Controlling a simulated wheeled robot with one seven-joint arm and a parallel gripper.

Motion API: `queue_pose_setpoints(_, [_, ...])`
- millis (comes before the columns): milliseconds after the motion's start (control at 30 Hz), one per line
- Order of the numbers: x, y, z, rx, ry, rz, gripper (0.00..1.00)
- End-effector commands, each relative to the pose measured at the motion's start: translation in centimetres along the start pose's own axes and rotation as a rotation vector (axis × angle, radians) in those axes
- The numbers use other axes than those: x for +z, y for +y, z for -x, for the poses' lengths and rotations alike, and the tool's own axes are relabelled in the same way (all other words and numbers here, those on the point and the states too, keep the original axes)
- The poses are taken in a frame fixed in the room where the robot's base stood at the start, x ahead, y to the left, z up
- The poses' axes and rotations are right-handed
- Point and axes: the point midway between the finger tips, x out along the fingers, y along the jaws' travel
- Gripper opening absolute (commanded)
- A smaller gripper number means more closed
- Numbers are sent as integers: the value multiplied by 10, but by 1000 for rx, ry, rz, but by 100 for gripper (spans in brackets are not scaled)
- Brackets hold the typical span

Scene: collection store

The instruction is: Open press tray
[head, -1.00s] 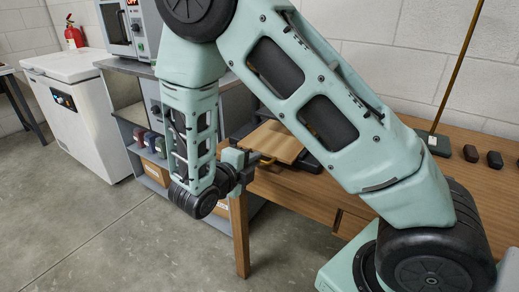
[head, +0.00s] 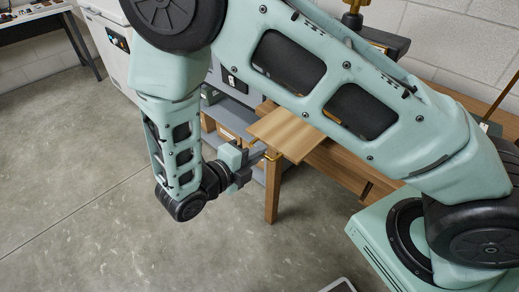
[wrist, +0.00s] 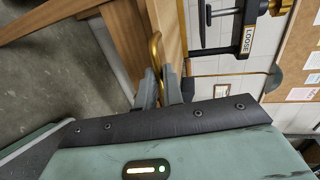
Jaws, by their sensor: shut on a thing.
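The press tray (head: 287,132) is a flat light-wood board. In the head view it sticks out past the front edge of the table. Its brass handle (wrist: 155,58) is a curved bar on the tray's near end. My gripper (head: 261,154) is at that end, shut on the handle. In the wrist view my gripper's two fingers (wrist: 160,88) close around the handle's lower end. The dark press (head: 387,41) stands on the table behind, partly hidden by my arm. A label reading LOOSE (wrist: 249,40) shows on it in the wrist view.
The wooden table (head: 345,165) has a front leg (head: 272,190) just below the tray. A grey shelf unit with boxes (head: 230,125) stands left of the table, and a white chest (head: 110,45) farther left.

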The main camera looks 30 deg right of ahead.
Motion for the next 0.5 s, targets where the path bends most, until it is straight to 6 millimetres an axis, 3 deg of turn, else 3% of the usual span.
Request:
queue_pose_setpoints(100, [1, 0, 0, 1, -2, -1, 0])
queue_pose_setpoints(200, [1, 0, 0, 1, -2, -1, 30])
queue_pose_setpoints(500, [1, 0, 0, 1, -1, -1, 30])
